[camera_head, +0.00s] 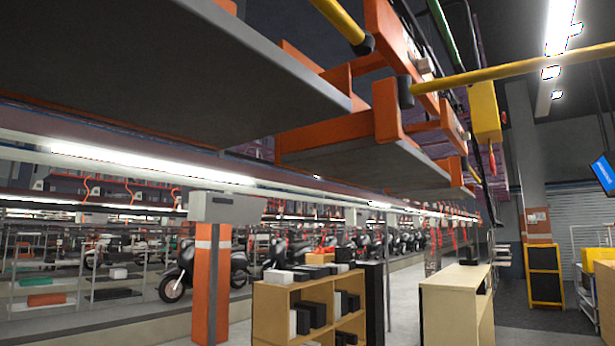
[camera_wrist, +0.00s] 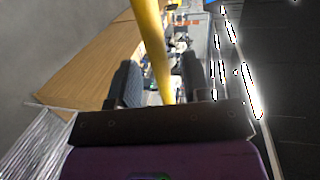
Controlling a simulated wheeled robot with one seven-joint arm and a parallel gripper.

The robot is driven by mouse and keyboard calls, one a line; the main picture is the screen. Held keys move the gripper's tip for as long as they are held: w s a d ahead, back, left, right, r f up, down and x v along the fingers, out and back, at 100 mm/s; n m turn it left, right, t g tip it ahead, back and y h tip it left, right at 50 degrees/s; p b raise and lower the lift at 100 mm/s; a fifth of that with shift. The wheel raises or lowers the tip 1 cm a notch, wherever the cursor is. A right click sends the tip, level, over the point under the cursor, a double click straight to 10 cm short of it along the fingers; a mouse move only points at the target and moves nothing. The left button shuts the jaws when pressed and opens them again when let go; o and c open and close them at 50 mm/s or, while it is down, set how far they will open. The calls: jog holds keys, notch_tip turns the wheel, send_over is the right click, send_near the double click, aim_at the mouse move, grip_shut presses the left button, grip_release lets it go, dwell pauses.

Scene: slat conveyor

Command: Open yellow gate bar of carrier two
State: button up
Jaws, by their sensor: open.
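In the head view, a yellow gate bar (camera_head: 515,70) with a dark end runs out to the right from the orange frame of a carrier (camera_head: 387,108). Another yellow bar (camera_head: 338,18), also with a dark end, slants down at the top beside a nearer carrier (camera_head: 180,68). The frames do not show which carrier is number two. In the wrist view, my gripper (camera_wrist: 161,82) is open, with one dark finger on each side of a yellow bar (camera_wrist: 150,38). I cannot tell whether either finger touches it. My gripper does not show clearly in the head view.
Grey carrier platforms hang overhead in a row. A yellow box (camera_head: 485,112) hangs right of them. Below stand a wooden shelf (camera_head: 262,310) with black and white boxes, a pale cabinet (camera_head: 450,305) and an orange post (camera_head: 210,290). Floor at right is partly clear.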

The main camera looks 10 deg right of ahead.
jog(key=v, duration=0.7)
dwell(0.4)
